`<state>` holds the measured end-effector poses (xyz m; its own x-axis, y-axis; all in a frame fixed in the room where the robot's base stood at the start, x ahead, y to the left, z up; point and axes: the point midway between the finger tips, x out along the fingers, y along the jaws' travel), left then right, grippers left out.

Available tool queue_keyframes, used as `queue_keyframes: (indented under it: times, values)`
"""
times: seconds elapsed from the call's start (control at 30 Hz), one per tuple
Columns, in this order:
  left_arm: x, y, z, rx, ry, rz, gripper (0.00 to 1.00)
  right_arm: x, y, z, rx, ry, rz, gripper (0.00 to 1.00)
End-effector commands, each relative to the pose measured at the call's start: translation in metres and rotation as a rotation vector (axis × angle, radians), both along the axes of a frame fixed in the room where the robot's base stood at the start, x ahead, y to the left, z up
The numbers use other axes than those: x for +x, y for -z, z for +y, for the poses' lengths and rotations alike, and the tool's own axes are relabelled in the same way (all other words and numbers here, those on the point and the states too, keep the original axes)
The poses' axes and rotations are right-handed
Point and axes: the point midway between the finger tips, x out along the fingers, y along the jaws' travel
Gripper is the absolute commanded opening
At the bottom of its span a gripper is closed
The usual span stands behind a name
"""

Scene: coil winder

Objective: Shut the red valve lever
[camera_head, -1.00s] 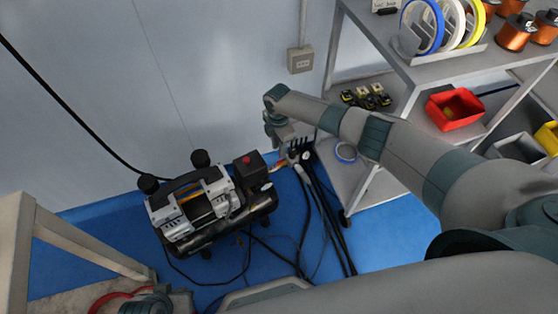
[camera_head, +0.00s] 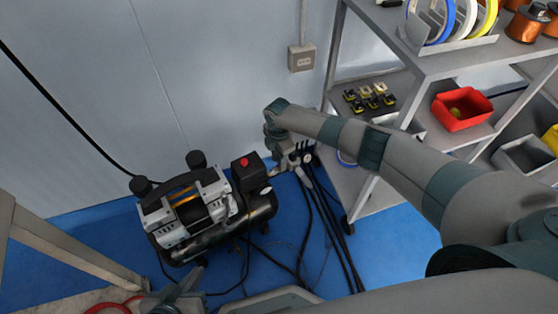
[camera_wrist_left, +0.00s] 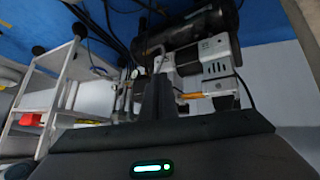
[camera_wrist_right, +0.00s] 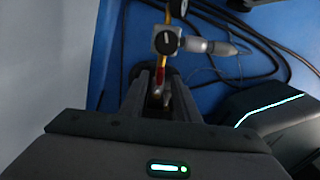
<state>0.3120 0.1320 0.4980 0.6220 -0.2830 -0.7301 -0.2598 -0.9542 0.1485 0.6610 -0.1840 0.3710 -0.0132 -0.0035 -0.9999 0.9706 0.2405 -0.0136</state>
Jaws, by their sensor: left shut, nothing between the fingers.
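In the head view my right gripper (camera_head: 294,158) is beside the air compressor (camera_head: 190,213), and the lever is hidden there or too small to make out. My left gripper (camera_wrist_left: 158,80) is shut and empty, low in front of the compressor.
Black hoses (camera_head: 325,220) run over the blue floor by the compressor. A table frame (camera_head: 60,250) is at lower left. A wall box (camera_head: 301,58) is above.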

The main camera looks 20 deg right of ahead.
Motion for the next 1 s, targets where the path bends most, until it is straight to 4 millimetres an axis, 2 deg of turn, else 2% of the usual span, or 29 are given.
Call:
queue_keyframes:
  times: [0.07,0.13,0.2,0.67,1.0]
  values:
    - [0.000,0.000,0.000,0.000,0.000,0.001,0.00,0.000,0.000,0.000,0.000,0.000,0.000,0.29]
    - [0.000,0.000,0.000,0.000,0.000,0.001,0.00,0.000,0.000,0.000,0.000,0.000,0.000,0.12]
    - [0.000,0.000,0.000,0.000,0.000,0.001,0.00,0.000,0.000,0.000,0.000,0.000,0.000,0.00]
    - [-0.002,-0.001,0.004,0.014,-0.002,0.019,0.00,-0.002,-0.001,0.000,0.001,0.044,0.001,0.00]
    - [-0.012,0.006,0.024,0.085,-0.010,0.126,0.00,-0.008,-0.002,0.000,0.002,0.236,0.004,0.00]
